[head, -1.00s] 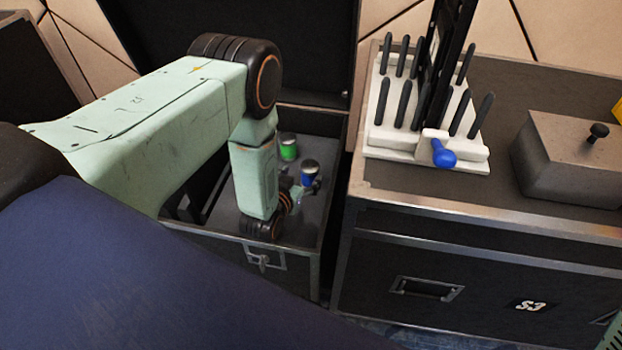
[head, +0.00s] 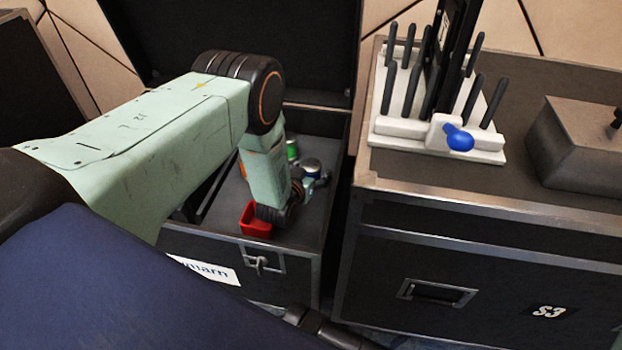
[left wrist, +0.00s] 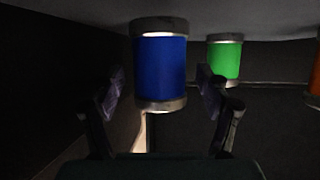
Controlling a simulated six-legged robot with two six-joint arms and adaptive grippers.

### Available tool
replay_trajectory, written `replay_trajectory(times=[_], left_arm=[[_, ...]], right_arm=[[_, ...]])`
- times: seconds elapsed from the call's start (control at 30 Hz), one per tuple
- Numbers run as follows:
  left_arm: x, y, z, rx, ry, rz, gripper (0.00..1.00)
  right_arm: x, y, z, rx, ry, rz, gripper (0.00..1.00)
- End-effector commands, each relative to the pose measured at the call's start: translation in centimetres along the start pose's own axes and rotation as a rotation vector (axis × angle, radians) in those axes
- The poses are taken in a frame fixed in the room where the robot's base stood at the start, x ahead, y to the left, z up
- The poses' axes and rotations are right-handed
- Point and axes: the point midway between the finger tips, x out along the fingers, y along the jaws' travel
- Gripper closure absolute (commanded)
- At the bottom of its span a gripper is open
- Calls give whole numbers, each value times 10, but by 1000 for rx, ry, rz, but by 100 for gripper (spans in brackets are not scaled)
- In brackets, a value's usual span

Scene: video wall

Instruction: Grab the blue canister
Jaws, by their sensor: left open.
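The blue canister (head: 311,168) has silver ends and stands in the open black case. My left gripper (head: 316,183) is beside it, partly hidden by my own wrist. In the left wrist view the blue canister (left wrist: 160,66) stands ahead between the two spread fingers of my left gripper (left wrist: 162,95). Dark gaps show on both sides of it, so the fingers are open and not closed on it. How deep it sits between the fingertips is hard to tell. My right gripper is not seen.
A green canister (head: 292,149) stands just behind, and also shows right of the blue one in the left wrist view (left wrist: 225,58). A red open bin (head: 255,219) is near the case's front. A case with a white tool rack (head: 400,128) stands to the right.

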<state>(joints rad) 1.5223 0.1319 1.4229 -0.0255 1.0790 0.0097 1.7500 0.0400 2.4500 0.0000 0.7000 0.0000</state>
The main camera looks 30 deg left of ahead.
Motion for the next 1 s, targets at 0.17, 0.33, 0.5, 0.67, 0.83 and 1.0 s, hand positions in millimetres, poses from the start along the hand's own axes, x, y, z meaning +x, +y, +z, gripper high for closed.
replay_trajectory(times=[0.17,0.33,0.5,0.67,0.83,1.0], left_arm=[[5,0,0,0,-1,0,24],[4,0,0,0,-1,0,27],[4,0,0,0,-1,0,41],[4,0,0,0,-1,0,55],[4,0,0,0,0,0,69],[4,0,0,0,0,0,84]], right_arm=[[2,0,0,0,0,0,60],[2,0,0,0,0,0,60],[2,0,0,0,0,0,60],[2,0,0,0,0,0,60],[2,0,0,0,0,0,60],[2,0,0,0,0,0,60]])
